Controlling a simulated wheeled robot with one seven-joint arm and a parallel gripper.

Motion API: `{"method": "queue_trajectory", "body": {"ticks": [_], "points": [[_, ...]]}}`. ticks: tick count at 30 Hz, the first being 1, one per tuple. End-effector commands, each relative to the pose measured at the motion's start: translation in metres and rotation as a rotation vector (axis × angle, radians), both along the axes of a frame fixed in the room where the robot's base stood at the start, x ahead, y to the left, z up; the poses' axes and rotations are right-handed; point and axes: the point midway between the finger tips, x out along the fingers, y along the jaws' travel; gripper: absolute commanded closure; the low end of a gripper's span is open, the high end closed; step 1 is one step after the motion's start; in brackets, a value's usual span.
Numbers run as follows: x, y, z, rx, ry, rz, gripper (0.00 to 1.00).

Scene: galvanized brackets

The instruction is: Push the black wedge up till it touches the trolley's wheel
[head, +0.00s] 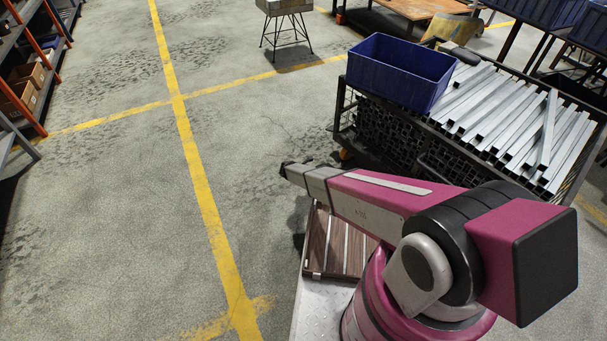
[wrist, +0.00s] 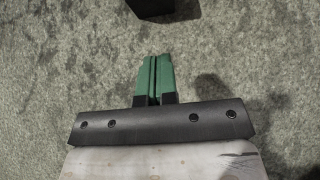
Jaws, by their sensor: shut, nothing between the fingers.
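The black wedge (wrist: 163,8) shows at the top edge of the wrist view, partly cut off, lying on the grey floor. My gripper (wrist: 153,57) has green fingers, shut with nothing between them. They point toward the wedge, with a strip of bare floor showing between in the picture. In the head view my arm reaches out over the floor, and the fingers and the wedge cannot be made out. The trolley (head: 339,103) stands at the right, with an orange-yellow wheel (head: 345,154) at its near left corner. Whether the wedge is near this wheel cannot be seen.
The trolley carries a blue bin (head: 400,73) and metal square tubes (head: 515,120). A wire-legged stool (head: 285,8) stands at the back. Shelving (head: 38,65) is at the far left. The floor with yellow lines (head: 190,150) is clear left of my arm.

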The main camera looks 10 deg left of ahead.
Motion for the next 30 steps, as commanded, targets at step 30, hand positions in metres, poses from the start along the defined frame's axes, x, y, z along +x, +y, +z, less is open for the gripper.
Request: {"method": "queue_trajectory", "body": {"ticks": [30], "points": [[0.053,-0.049,-0.03,0.001,0.0,-0.002,1.0]]}}
